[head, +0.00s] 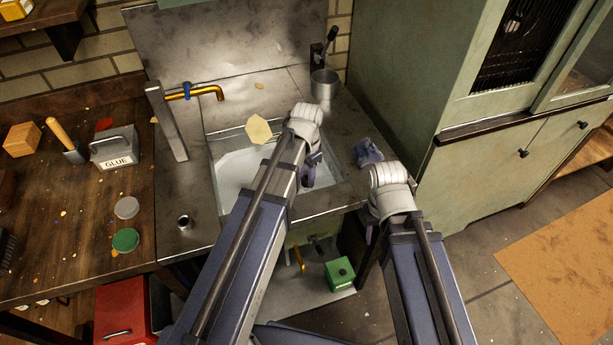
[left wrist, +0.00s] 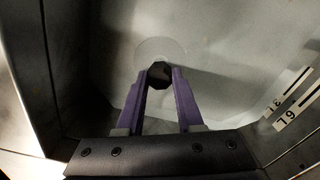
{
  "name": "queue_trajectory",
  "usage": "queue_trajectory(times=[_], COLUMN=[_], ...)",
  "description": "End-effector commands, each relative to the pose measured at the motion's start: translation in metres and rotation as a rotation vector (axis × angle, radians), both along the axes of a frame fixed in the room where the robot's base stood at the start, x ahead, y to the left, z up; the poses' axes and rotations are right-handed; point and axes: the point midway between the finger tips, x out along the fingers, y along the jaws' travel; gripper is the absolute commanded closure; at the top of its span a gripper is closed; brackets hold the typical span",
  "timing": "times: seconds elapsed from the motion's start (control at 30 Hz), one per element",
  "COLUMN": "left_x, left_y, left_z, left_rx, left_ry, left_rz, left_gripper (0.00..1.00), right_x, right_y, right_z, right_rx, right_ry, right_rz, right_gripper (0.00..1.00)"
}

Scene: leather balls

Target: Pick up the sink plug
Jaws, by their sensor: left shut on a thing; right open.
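The sink plug (left wrist: 159,74) shows in the left wrist view as a dark faceted knob, with a pale round disc around or behind it near the basin surface. My left gripper (left wrist: 162,83) has its two purple fingers shut on the knob. In the head view my left gripper (head: 309,170) is over the right part of the sink basin (head: 236,172), partly covered by my arm, and the plug is hidden there. I cannot tell if the plug is clear of the surface. My right gripper (head: 370,233) is open, mostly hidden under its wrist, in front of the counter.
A brass tap (head: 195,93) reaches toward the basin from the left. A green cabinet (head: 430,95) stands at right. A numbered scale (left wrist: 291,103) is inside the basin.

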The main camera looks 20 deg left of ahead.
Motion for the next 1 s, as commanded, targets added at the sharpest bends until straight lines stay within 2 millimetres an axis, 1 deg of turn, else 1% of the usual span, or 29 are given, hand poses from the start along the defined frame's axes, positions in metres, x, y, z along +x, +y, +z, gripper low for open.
queue_trajectory(times=[0.03,0.3,0.4,0.5,0.67,1.0], left_x=[0.000,0.000,0.000,0.000,0.000,0.000], left_y=[0.000,0.000,0.000,0.000,0.000,0.000], left_z=[0.014,0.057,0.070,0.078,0.081,0.071], left_rx=[0.000,0.000,0.000,0.000,0.000,0.000], left_ry=[0.000,0.000,0.000,0.000,0.000,0.000], left_rz=[0.000,0.000,0.000,0.000,0.000,0.000], left_gripper=[1.00,1.00,1.00,1.00,1.00,1.00], right_x=[0.000,0.000,0.000,0.000,0.000,0.000], right_y=[0.000,0.000,0.000,0.000,0.000,0.000], right_z=[0.014,0.057,0.070,0.078,0.081,0.071], right_rx=[0.000,0.000,0.000,0.000,0.000,0.000], right_ry=[0.000,0.000,0.000,0.000,0.000,0.000], right_rz=[0.000,-0.001,-0.001,0.000,0.000,0.000], right_gripper=[0.50,0.50,0.50,0.50,0.50,0.50])
